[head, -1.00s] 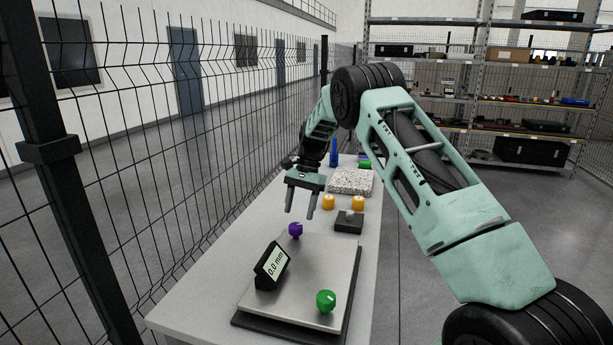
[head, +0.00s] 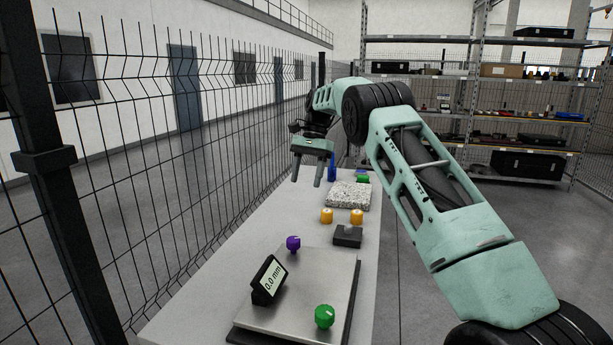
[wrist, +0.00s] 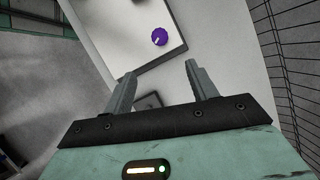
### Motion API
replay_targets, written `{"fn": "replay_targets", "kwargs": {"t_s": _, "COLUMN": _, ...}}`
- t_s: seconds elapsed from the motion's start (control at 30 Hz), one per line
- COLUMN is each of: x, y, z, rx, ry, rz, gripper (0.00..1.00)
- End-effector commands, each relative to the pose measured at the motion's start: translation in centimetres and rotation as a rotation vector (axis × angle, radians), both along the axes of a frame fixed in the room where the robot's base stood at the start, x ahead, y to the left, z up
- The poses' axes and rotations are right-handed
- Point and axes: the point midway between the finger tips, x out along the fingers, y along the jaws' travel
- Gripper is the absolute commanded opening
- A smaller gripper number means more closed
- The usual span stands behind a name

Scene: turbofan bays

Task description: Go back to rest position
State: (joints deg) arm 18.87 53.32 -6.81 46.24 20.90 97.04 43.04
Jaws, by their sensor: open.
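My gripper (head: 307,182) hangs in the air above the middle of the bench in the head view, fingers pointing down, open and empty. In the wrist view its two fingers (wrist: 160,85) stand apart with nothing between them. A purple knob (head: 293,243) sits at the far left corner of the metal plate (head: 321,284), below and nearer than my gripper. The purple knob also shows in the wrist view (wrist: 159,37). A green knob (head: 324,316) is at the plate's near right. A black display (head: 269,280) reading 0.0 mm stands at the plate's left.
Two yellow knobs (head: 327,216) (head: 357,217), a dark block (head: 347,236), a speckled slab (head: 348,195) and a blue object (head: 332,170) are on the bench (head: 225,262). A mesh fence (head: 175,185) runs along the left. Shelves (head: 490,110) stand behind. The air around my gripper is clear.

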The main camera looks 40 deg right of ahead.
Motion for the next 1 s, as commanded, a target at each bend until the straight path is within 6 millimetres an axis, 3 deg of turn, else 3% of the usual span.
{"fn": "replay_targets", "kwargs": {"t_s": 0.33, "x": 0.0, "y": 0.1, "z": 0.0, "rx": 0.0, "ry": -0.001, "rz": 0.002, "gripper": 0.57}}
{"fn": "replay_targets", "kwargs": {"t_s": 0.47, "x": 0.0, "y": 2.6, "z": 0.5, "rx": 0.008, "ry": -0.023, "rz": 0.056, "gripper": 0.57}}
{"fn": "replay_targets", "kwargs": {"t_s": 0.57, "x": -0.6, "y": 7.2, "z": 1.1, "rx": 0.018, "ry": -0.063, "rz": 0.16, "gripper": 0.57}}
{"fn": "replay_targets", "kwargs": {"t_s": 0.63, "x": -1.7, "y": 11.5, "z": 1.5, "rx": 0.027, "ry": -0.097, "rz": 0.262, "gripper": 0.57}}
{"fn": "replay_targets", "kwargs": {"t_s": 0.77, "x": -5.1, "y": 19.5, "z": 2.0, "rx": 0.034, "ry": -0.166, "rz": 0.478, "gripper": 0.57}}
{"fn": "replay_targets", "kwargs": {"t_s": 0.87, "x": -9.1, "y": 25.1, "z": 2.0, "rx": 0.033, "ry": -0.218, "rz": 0.653, "gripper": 0.57}}
{"fn": "replay_targets", "kwargs": {"t_s": 1.0, "x": -16.2, "y": 31.7, "z": 1.4, "rx": 0.025, "ry": -0.286, "rz": 0.915, "gripper": 0.57}}
